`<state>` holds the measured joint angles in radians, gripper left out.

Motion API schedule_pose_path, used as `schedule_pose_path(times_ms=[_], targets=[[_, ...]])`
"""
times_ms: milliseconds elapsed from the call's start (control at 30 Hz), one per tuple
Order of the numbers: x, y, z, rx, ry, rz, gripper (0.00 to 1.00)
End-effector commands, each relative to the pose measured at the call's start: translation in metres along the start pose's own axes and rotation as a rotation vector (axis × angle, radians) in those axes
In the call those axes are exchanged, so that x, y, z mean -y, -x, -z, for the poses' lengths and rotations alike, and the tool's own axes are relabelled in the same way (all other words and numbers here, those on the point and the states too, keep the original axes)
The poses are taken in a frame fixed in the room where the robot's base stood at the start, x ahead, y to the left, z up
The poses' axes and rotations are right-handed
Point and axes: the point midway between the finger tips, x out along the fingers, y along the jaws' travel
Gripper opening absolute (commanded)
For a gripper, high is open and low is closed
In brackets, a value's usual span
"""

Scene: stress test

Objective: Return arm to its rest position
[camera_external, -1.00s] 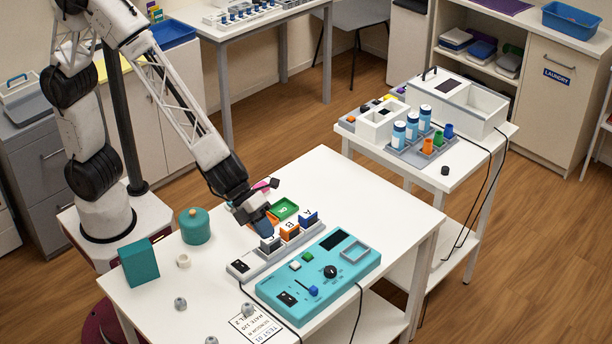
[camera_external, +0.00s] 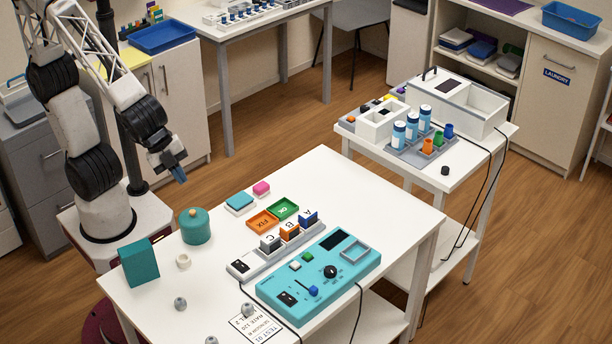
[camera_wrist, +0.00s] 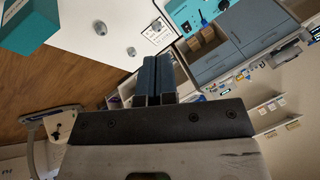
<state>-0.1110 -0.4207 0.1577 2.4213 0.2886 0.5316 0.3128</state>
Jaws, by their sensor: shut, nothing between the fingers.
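My gripper (camera_external: 178,176) is shut and empty. In the external view it hangs at the left, pointing down, above and behind the back left edge of the white table (camera_external: 345,190). It is clear of everything on the table. In the wrist view its two blue fingers (camera_wrist: 157,76) are together with nothing held between them.
On the table are a teal jar (camera_external: 195,228), a teal box (camera_external: 140,264), an orange FIX tray (camera_external: 262,222), a green OK tray (camera_external: 285,208), a slotted strip (camera_external: 265,258) and a turquoise panel (camera_external: 330,270). A blue bin (camera_external: 165,38) stands behind my arm.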

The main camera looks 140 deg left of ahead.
Motion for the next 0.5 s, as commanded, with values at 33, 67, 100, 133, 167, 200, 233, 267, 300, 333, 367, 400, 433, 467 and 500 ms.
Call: schedule_pose_path(times_ms=[33,67,100,133,167,200,233,267,300,333,367,400,433,467,500], targets=[[-0.009,0.012,-0.006,0.008,0.039,-0.017,0.00],[-0.015,0.017,-0.010,0.017,0.064,-0.030,0.00],[-0.022,0.025,-0.015,0.027,0.096,-0.045,0.00],[-0.028,0.031,-0.019,0.034,0.123,-0.058,0.00],[-0.033,0.037,-0.023,0.042,0.146,-0.070,0.00],[-0.041,0.044,-0.029,0.054,0.178,-0.088,0.00],[-0.047,0.050,-0.034,0.064,0.201,-0.103,0.00],[-0.053,0.056,-0.038,0.072,0.224,-0.116,0.00],[-0.060,0.063,-0.043,0.083,0.254,-0.134,0.00],[-0.065,0.068,-0.047,0.091,0.274,-0.146,0.00],[-0.071,0.073,-0.051,0.100,0.294,-0.160,0.00],[-0.077,0.079,-0.057,0.112,0.317,-0.176,0.00],[-0.082,0.083,-0.060,0.119,0.334,-0.188,0.00],[-0.086,0.086,-0.063,0.127,0.349,-0.198,0.00],[-0.091,0.091,-0.067,0.135,0.366,-0.211,0.00]])
